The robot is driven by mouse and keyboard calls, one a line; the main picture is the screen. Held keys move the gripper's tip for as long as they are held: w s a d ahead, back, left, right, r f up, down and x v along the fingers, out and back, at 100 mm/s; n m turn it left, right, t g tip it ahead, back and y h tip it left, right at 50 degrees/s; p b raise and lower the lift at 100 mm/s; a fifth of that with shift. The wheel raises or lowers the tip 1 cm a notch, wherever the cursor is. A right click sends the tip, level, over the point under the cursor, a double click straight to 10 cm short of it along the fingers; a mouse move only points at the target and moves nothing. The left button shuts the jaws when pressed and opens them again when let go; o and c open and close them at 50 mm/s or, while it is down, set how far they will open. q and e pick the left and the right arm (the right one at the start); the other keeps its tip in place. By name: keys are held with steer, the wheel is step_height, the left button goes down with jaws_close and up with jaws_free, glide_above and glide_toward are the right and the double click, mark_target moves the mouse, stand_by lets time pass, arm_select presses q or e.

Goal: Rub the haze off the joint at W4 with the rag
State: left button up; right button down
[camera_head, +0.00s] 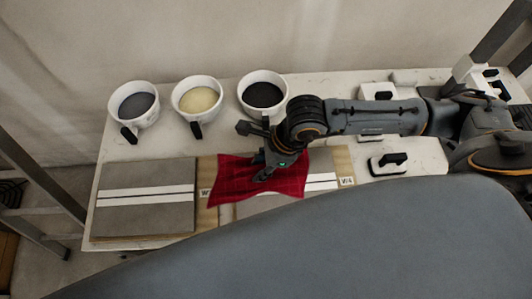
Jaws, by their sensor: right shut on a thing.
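My right gripper (266,172) comes in from the right and is shut on a red checked rag (228,184). The rag is spread over the left and middle part of the right tile board. The label W4 (346,181) is at the right end of that board, clear of the rag. A pale strip with a dark joint line (321,181) shows between the rag and the label. The rag hides the rest of that strip, so I cannot tell how hazy it is there. My left gripper is not in view.
A left tile board (145,213) has a similar strip; a part-hidden label (204,193) is beside it. Cups of grey (136,106), cream (197,100) and black (263,95) material stand behind. A black-handled float (389,162) lies at right. A ladder (38,170) stands left.

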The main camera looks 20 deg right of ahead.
steer(key=shift+f+b, duration=1.75)
steer(key=shift+f, duration=1.6)
steer(key=shift+w, duration=0.15)
